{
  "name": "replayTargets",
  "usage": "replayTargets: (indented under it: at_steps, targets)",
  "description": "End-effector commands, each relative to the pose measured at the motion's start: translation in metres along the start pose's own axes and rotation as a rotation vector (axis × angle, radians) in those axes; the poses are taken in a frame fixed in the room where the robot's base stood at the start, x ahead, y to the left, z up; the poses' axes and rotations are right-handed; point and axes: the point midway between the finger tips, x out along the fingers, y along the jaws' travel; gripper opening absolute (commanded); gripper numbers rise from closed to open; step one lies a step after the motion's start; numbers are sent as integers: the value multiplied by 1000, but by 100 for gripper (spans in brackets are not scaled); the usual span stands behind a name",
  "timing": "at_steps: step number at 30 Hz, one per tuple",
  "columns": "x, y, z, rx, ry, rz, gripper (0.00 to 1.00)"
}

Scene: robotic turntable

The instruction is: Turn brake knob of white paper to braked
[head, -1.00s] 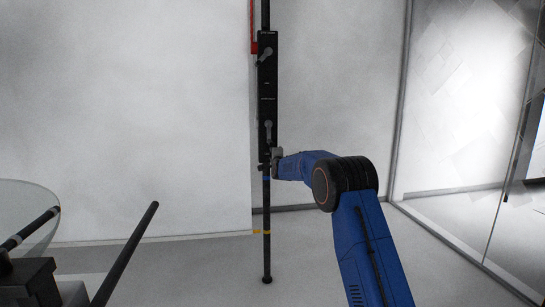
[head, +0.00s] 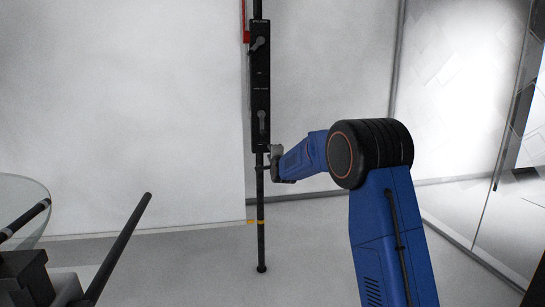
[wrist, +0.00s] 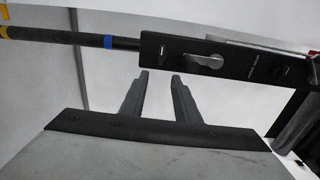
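A black control panel (head: 260,80) is fixed on a dark vertical pole. It carries an upper grey lever knob (head: 257,44), tilted, and a lower grey lever knob (head: 262,120), roughly vertical. Their labels are too small to read, so I cannot tell which belongs to the white paper. My gripper (head: 265,166) is at the pole, just below the panel. In the wrist view my gripper (wrist: 158,76) is open and empty, its two fingers apart. The lower knob (wrist: 205,61) shows just beyond the fingertips, a little to the right, apart from them.
White backdrop sheets (head: 150,120) hang behind the pole. A glass-like panel (head: 485,150) stands at right. A dark rod (head: 120,245) and a clear round dish (head: 25,215) are at lower left. The floor (head: 200,270) around the pole's foot looks clear.

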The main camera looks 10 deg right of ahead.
Motion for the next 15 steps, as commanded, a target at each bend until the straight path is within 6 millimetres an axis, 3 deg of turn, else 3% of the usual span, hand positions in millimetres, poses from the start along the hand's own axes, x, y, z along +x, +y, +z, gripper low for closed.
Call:
replayTargets:
  at_steps: [6, 15]
  targets:
    - [-28, 0, 0, 0, 0, 0, 29]
    - [-38, 0, 0, 0, 0, 0, 29]
